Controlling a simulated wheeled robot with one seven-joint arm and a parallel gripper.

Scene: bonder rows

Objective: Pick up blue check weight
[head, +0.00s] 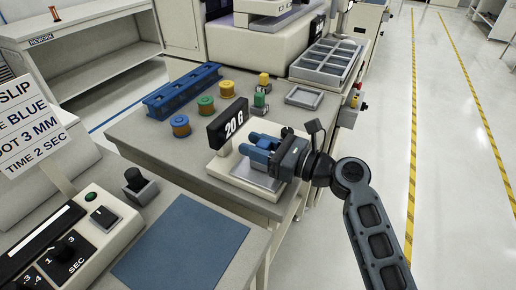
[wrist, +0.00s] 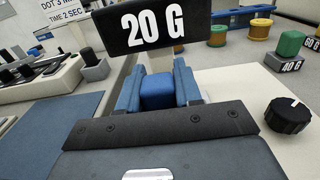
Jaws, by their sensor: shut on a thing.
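The blue check weight (wrist: 157,91) sits between the two blue fingers of my gripper (wrist: 158,84) in the wrist view, with a finger touching each side. In the head view my gripper (head: 260,150) is over the scale (head: 228,172), just in front of the black "20 G" sign (head: 228,123). The sign also shows in the wrist view (wrist: 155,22), right behind the weight. The fingers and gripper body hide most of the weight in the head view. I cannot tell whether its base touches the scale plate (head: 258,180).
A green weight (head: 260,101) and a yellow weight (head: 264,81) stand behind the sign. Several spools (head: 206,105) and a blue rack (head: 182,90) are at the left. A compartment tray (head: 328,62) is at the back. A black knob (wrist: 288,114) is right of my gripper.

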